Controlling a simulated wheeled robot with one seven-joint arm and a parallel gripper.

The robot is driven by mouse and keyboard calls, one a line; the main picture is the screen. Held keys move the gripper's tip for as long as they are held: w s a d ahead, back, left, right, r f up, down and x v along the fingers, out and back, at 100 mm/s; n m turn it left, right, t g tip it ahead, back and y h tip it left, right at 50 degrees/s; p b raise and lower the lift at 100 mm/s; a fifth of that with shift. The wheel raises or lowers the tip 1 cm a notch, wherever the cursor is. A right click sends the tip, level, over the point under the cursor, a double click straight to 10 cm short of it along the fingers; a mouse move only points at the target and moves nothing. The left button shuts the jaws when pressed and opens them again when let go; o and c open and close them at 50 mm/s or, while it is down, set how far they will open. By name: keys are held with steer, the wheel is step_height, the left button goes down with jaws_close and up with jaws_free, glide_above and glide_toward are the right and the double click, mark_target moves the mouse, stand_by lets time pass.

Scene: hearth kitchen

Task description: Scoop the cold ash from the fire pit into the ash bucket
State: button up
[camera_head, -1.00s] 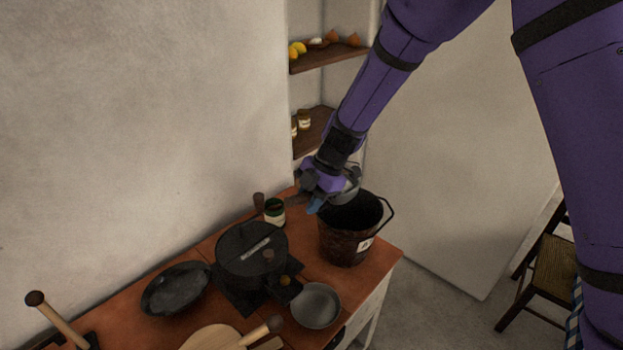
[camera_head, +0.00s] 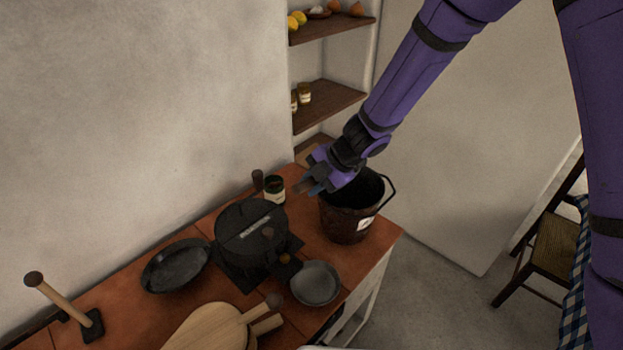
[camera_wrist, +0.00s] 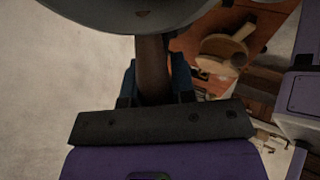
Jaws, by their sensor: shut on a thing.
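My gripper (camera_head: 318,180) is above the left rim of the dark ash bucket (camera_head: 343,226), which stands upright at the counter's right end. In the wrist view, my gripper (camera_wrist: 154,84) is shut on the brown handle of a scoop (camera_wrist: 152,62). The scoop's rounded grey metal part fills the top edge of that view. In the head view the metal part is mostly hidden by my gripper and arm. The bucket's inside is dark, so I cannot tell whether ash is in it.
Shelves (camera_head: 328,103) are behind. A chair (camera_head: 548,248) stands at the right.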

steer(key=shift+s+d+f+t+y, duration=0.15)
steer(key=shift+f+t+y, duration=0.15)
steer(key=shift+t+y, duration=0.15)
steer(key=shift+s+d+f+n+t+y, duration=0.35)
steer(key=shift+t+y, duration=0.3)
steer(key=shift+y, duration=0.45)
steer(key=shift+s+d+f+n+t+y, duration=0.15)
steer(key=shift+f+n+t+y, duration=0.4)
steer(key=shift+y, duration=0.5)
steer(key=shift+s+d+f+n+t+y, duration=0.1)
steer(key=shift+d+f+n+t+y, duration=0.2)
steer(key=shift+t+y, duration=0.65)
steer(key=shift+y, duration=0.25)
steer(key=shift+w+a, duration=0.1)
